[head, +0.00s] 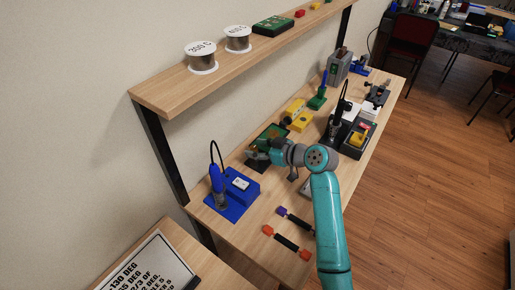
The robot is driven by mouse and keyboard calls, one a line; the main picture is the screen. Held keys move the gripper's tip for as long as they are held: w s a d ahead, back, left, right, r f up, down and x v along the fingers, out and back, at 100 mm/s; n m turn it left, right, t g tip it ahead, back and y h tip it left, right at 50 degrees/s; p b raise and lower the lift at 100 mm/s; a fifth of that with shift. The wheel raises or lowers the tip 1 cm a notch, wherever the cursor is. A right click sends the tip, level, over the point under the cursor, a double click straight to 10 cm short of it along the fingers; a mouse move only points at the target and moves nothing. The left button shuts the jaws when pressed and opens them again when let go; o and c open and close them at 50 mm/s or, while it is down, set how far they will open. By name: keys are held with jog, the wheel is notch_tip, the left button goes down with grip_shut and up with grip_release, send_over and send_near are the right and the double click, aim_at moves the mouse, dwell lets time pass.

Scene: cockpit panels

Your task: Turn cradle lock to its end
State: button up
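My arm reaches in from the lower right over the wooden workbench. My gripper (256,157) is at the left end of the arm, beside a dark cradle-like stand with a green board (268,136). The gripper overlaps the front of this stand, so I cannot tell whether it touches it. The fingers are small and dark, and whether they are open or shut does not show. The cradle lock cannot be made out; the gripper and wrist hide part of the stand.
A blue soldering station (233,194) stands left of the gripper. Two dark tools with coloured ends (287,242) lie in front. A yellow device (299,116) and a black station (345,135) stand farther back. A shelf (165,92) with solder spools (201,57) overhangs the bench.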

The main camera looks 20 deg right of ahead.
jog(key=shift+d, duration=0.1)
jog(key=v, duration=1.1)
jog(key=shift+s+d, duration=0.2)
jog(key=shift+s, duration=0.15)
